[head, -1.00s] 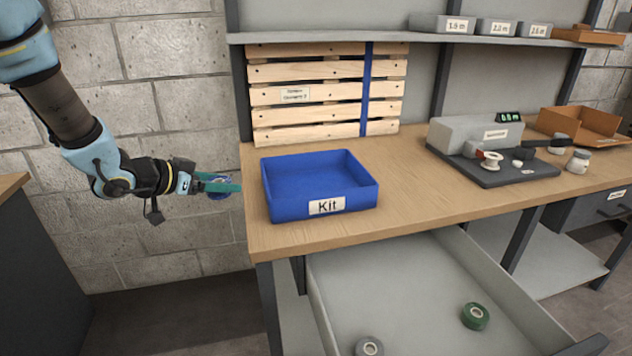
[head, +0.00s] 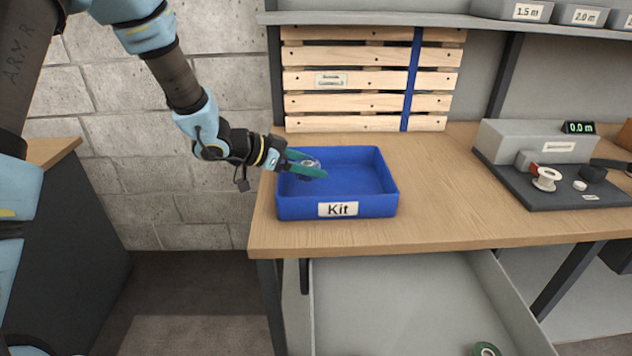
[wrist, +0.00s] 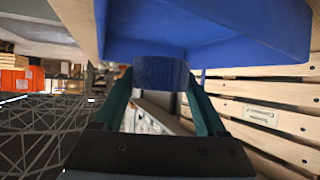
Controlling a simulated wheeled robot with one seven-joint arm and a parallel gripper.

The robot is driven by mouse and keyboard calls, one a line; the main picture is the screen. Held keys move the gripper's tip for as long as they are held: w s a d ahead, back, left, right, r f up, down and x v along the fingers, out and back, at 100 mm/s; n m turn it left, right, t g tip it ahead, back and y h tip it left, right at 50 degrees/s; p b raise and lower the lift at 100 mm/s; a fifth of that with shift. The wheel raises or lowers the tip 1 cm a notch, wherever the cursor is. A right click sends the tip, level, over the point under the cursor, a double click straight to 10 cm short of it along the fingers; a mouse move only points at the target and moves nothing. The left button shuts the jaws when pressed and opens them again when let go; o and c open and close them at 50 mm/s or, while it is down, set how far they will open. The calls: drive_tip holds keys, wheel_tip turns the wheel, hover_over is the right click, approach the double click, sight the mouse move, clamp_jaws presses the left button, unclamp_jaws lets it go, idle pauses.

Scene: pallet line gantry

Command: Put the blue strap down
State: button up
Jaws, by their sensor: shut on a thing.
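My gripper (head: 314,166) is shut on the blue strap, a small blue roll (head: 308,163) between its green fingers. In the wrist view the roll (wrist: 160,73) sits between the fingertips. The gripper and roll are at the left part of the open blue bin labelled "Kit" (head: 290,208), which stands at the left end of the workbench. How far the roll is above the bin's floor I cannot tell. The bin's visible floor is empty. The bin also fills the top of the wrist view (wrist: 235,30).
A wooden slatted panel (head: 365,105) with a blue strip stands behind the bin. A grey measuring device (head: 535,142) with a white spool (head: 546,179) is to the right. Bare benchtop (head: 440,190) lies between. An open drawer (head: 400,300) with a green roll (head: 487,350) juts out below.

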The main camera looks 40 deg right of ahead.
wheel_tip(320, 180, down, 5)
drive_tip(key=shift+r, duration=0.15)
idle(0.3)
drive_tip(key=shift+f, duration=0.55)
drive_tip(key=shift+f, duration=0.1)
drive_tip(key=o, duration=1.2)
drive_tip(key=shift+f, duration=0.1)
drive_tip(key=shift+r, duration=0.4)
drive_tip(key=b+v, duration=0.1)
drive_tip(key=v, duration=1.1)
drive_tip(key=shift+a+r, duration=0.1)
drive_tip(key=shift+r, duration=0.15)
